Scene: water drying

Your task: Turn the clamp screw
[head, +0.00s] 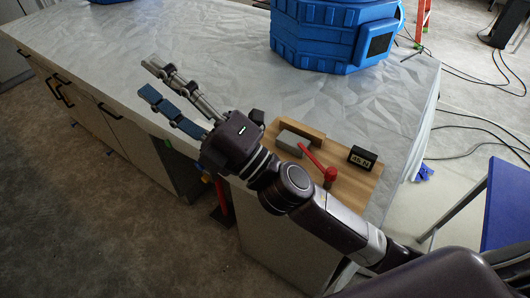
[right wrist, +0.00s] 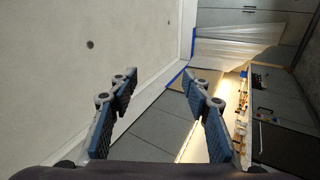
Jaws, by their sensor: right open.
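The clamp sits on a wooden board (head: 352,193) at the table's near right edge. It has a grey block (head: 292,142), a wooden block (head: 303,131) behind it, and a slanted red handle (head: 316,160) with a red upright part (head: 330,175). A small black display (head: 362,157) with light digits stands at the board's right. My right gripper (head: 150,79) is open and empty, left of the board, pointing away to the upper left. Its fingers (right wrist: 159,82) also show apart in the right wrist view, with nothing between them. My right arm hides the board's near left part.
A large blue container (head: 330,35) stands at the back of the table. The white crumpled-looking tabletop (head: 210,45) is otherwise mostly clear. Drawers with dark handles (head: 62,95) run along its front. A blue panel (head: 505,205) is at the far right, and cables lie on the floor.

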